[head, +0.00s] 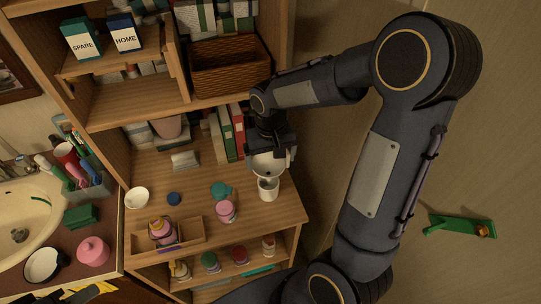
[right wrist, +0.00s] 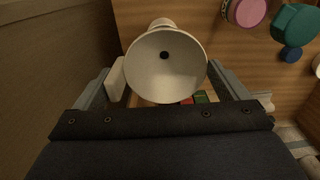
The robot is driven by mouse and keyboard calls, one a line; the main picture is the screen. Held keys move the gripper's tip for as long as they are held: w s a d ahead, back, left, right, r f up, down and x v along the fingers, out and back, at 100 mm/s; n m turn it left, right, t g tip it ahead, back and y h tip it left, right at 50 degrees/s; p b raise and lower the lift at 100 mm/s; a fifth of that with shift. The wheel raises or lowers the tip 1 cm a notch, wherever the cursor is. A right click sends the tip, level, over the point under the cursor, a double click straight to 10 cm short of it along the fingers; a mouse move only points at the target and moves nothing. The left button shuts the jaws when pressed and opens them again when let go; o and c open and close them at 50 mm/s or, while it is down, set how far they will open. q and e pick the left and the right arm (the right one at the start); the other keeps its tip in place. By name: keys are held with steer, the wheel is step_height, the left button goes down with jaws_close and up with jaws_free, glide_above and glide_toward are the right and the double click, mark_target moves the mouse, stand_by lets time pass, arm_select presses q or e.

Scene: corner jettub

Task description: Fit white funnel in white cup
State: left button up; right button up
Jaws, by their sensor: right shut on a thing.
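My right gripper (head: 270,155) is shut on the white funnel (head: 266,166), whose wide mouth faces up between the fingers. The white funnel (right wrist: 165,75) also fills the middle of the right wrist view, with a dark hole at its centre. The white cup (head: 268,188) stands upright near the right end of the wooden shelf, right below the funnel. In the right wrist view, part of the white cup (right wrist: 163,23) shows behind the funnel's rim. The funnel's lower end is hidden, so I cannot tell whether it is inside the cup.
A pink jar (head: 226,211) and a teal item (head: 221,190) stand left of the cup. A white bowl (head: 137,197) and a small blue lid (head: 174,199) are farther left. Upright binders (head: 227,133) stand behind. The shelf's right edge is close to the cup.

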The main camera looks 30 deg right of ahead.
arm_select(q)
steer(key=shift+f+b, duration=2.2)
steer(key=shift+f, duration=0.3)
arm_select(e)
steer(key=shift+f, duration=3)
arm_select(q)
steer(key=shift+f, duration=0.2)
arm_select(e)
steer(key=shift+f, duration=0.25)
steer(key=o, duration=0.6)
steer(key=shift+c, duration=0.2)
steer(key=shift+r+p, duration=2.2)
steer(key=shift+r, duration=0.9)
arm_select(q)
step_height(320, 180, up, 5)
steer(key=shift+f, duration=0.15)
